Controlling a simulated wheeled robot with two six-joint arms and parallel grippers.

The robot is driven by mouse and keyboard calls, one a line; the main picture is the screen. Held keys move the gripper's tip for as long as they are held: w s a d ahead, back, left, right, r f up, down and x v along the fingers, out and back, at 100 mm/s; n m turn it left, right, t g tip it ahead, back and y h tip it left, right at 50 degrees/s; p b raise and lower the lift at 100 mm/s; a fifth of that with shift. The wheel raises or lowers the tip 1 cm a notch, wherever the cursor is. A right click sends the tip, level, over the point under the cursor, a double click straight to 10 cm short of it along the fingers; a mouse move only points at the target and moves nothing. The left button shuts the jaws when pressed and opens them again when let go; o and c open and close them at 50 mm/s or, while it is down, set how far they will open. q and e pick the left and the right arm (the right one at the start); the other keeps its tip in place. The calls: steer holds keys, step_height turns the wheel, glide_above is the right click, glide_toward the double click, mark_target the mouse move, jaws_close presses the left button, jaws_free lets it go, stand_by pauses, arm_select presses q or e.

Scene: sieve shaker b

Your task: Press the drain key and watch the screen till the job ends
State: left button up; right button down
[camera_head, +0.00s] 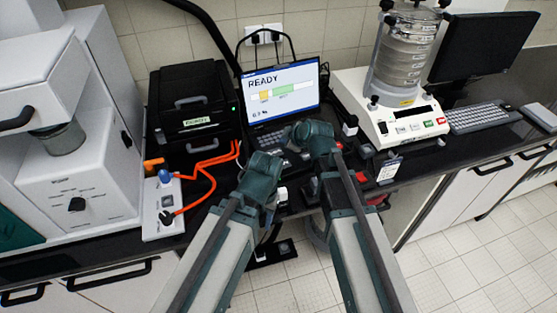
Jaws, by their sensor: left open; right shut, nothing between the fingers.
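The screen (291,103) stands upright on the black bench and shows READY. Below the word is a bar with a yellow and a green part. Dark keys (268,140) lie just below the screen, partly behind my grippers. I cannot read a drain label on any key. My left gripper (265,165) is open and empty, low in front of the keys. My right gripper (308,132) is shut and empty, close to the screen's lower right edge. I cannot tell whether it touches a key.
A black box (188,100) with a green label stands left of the screen. Orange cables run to a white switch box (163,205). A sieve shaker (405,115) stands at the right, beside a keyboard (483,117) and dark monitor (485,45). A large white machine (80,165) fills the left.

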mark_target(284, 166)
stand_by(0.3)
step_height(284, 166, down, 9)
steer(key=b, duration=0.8)
steer(key=shift+r+b, duration=0.1)
steer(key=shift+b, duration=0.3)
stand_by(1.4)
steer(key=shift+f+b, duration=0.4)
steer(key=shift+b, duration=0.05)
steer(key=shift+f+b, duration=0.45)
steer(key=shift+f, duration=0.05)
stand_by(0.5)
steer(key=shift+r, duration=0.2)
steer(key=shift+r+p, duration=0.75)
steer(key=shift+p, duration=0.2)
